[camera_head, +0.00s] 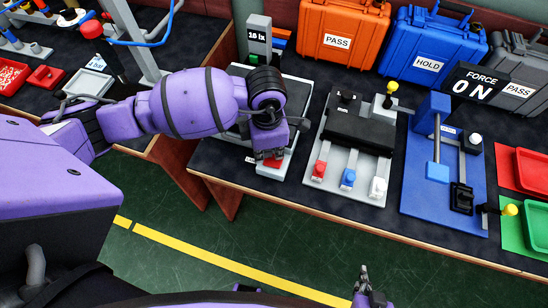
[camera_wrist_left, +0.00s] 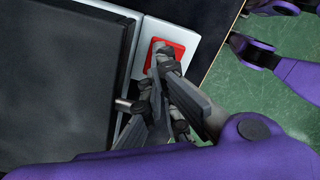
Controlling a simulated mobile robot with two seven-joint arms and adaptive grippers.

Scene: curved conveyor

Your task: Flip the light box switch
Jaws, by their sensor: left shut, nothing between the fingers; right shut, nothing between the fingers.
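The light box (camera_head: 299,98), a grey case with a dark top panel, sits on the dark table beneath my left arm. Its red switch (camera_head: 272,163) is at the front edge, partly covered by my left gripper (camera_head: 270,150). In the left wrist view the red switch (camera_wrist_left: 173,46) sits on a light grey plate beside the dark panel (camera_wrist_left: 65,75). My left gripper (camera_wrist_left: 162,60) is shut and empty, its tips over the switch; I cannot tell whether they touch it. My right gripper (camera_head: 366,282) is shut and empty, low over the floor in front of the table.
A display reading 16 lx (camera_head: 258,35) stands behind the light box. To the right are a grey fixture with red, blue and white buttons (camera_head: 348,178), a blue press (camera_head: 437,150) and a force display (camera_head: 475,84). Orange, blue and grey cases line the back.

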